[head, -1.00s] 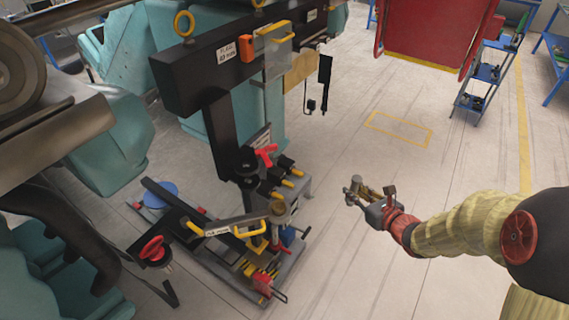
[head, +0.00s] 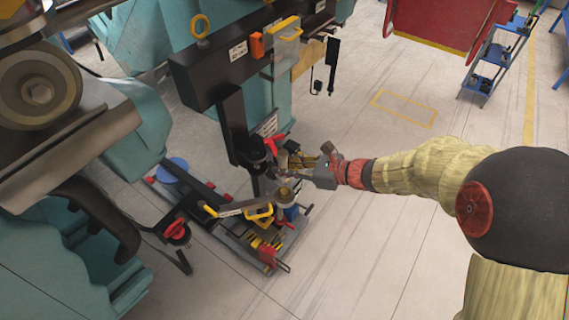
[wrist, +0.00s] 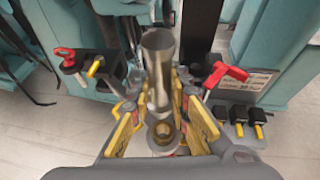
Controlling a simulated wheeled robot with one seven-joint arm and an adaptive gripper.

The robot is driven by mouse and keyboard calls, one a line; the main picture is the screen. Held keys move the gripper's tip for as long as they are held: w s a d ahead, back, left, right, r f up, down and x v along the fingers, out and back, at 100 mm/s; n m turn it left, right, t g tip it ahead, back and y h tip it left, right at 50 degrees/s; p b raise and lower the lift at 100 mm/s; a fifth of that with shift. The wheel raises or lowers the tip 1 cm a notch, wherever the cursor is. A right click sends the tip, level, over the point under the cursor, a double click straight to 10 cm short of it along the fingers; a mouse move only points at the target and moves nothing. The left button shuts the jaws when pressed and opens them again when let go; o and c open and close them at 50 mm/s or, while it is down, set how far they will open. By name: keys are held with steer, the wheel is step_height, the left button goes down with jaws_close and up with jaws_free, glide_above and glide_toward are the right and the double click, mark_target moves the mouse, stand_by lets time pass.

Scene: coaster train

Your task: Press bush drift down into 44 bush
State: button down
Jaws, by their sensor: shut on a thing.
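My gripper (head: 287,168) reaches in from the right at the black press column. In the wrist view, its yellow-padded fingers (wrist: 160,100) are shut on a grey steel stepped cylinder, which I take to be the bush drift (wrist: 158,58). It stands roughly upright, its narrower end down between the fingers. Below it shows a brass-coloured ring, apparently the 44 bush (wrist: 162,132); in the head view a tan round top (head: 284,192) shows just under the gripper. I cannot tell whether drift and bush touch. The drift is hard to make out in the head view.
A red lever (wrist: 226,74) and several yellow-tipped pins (wrist: 240,130) stand at the right in the wrist view. A yellow-handled bar (head: 240,209) and a red knob (head: 176,229) lie left of the gripper. Open floor (head: 380,250) lies to the right.

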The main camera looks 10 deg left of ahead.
mark_target(286, 178)
steer(key=shift+f+b, duration=1.85)
steer(key=shift+f, duration=0.8)
steer(key=shift+d+f, duration=0.1)
steer(key=shift+d, duration=0.15)
steer(key=shift+f+b, duration=1.1)
steer(key=shift+f, duration=0.1)
stand_by(1.6)
steer(key=shift+s+f, duration=0.1)
steer(key=shift+f, duration=0.2)
stand_by(0.5)
steer(key=c, duration=2)
jaws_free()
steer(key=o, duration=0.4)
steer(key=shift+r, duration=0.1)
